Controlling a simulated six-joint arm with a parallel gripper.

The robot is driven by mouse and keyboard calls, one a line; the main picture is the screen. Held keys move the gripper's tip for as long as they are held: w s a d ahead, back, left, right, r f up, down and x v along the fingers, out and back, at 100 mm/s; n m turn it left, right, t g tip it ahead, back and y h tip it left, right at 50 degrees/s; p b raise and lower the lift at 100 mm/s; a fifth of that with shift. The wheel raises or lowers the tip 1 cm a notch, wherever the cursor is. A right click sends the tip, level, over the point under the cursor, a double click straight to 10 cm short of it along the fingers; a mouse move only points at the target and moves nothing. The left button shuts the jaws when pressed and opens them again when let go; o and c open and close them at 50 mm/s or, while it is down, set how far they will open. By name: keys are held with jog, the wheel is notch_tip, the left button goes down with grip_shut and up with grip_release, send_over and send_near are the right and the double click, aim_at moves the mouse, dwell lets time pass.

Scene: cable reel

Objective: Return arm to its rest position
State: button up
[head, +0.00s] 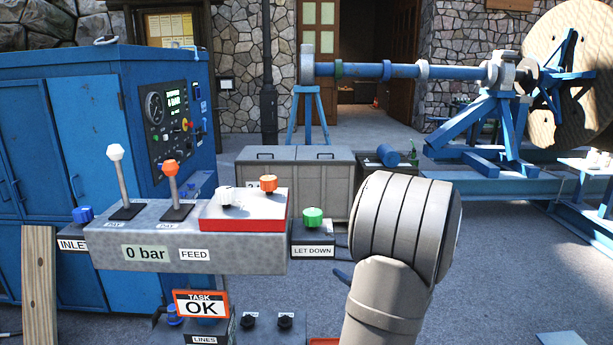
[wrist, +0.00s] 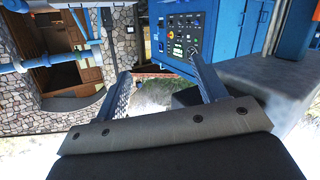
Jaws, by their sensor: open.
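My gripper (wrist: 160,67) shows in the wrist view with its two fingers spread apart and nothing between them. In the head view my grey arm rises from the bottom right of centre, and my gripper does not show there. The control bench (head: 186,238) stands left of my arm. It carries a white-knobbed lever (head: 118,168), an orange-knobbed lever (head: 172,185) and a display reading "0 bar".
A green knob (head: 313,217) on the "LET DOWN" box is close to my arm's left side. A blue cabinet (head: 90,130) stands behind the bench. A grey chest (head: 295,180) is behind my arm. The blue reel stand and wooden reel (head: 570,80) are at far right. Open floor lies right of my arm.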

jog(key=w+a+f+n+g, duration=0.2)
jog(key=w+a+f+n, duration=0.1)
jog(key=a+f, duration=0.4)
jog(key=w+a+f+n+g, duration=0.1)
jog(key=w+a+f+n, duration=0.25)
jog(key=a+f, duration=0.4)
jog(key=s+d+r+m+t, duration=0.2)
jog(key=s+d+r+m, duration=0.15)
jog(key=d+r, duration=0.55)
jog(key=m+t+y, duration=0.2)
jog(key=m+y, duration=0.1)
jog(key=m, duration=0.1)
send_near(319, 222)
jog(key=x, duration=1)
jog(key=shift+w+a+r, duration=0.1)
jog(key=shift+w+a, duration=0.1)
jog(key=shift+s+d, duration=0.1)
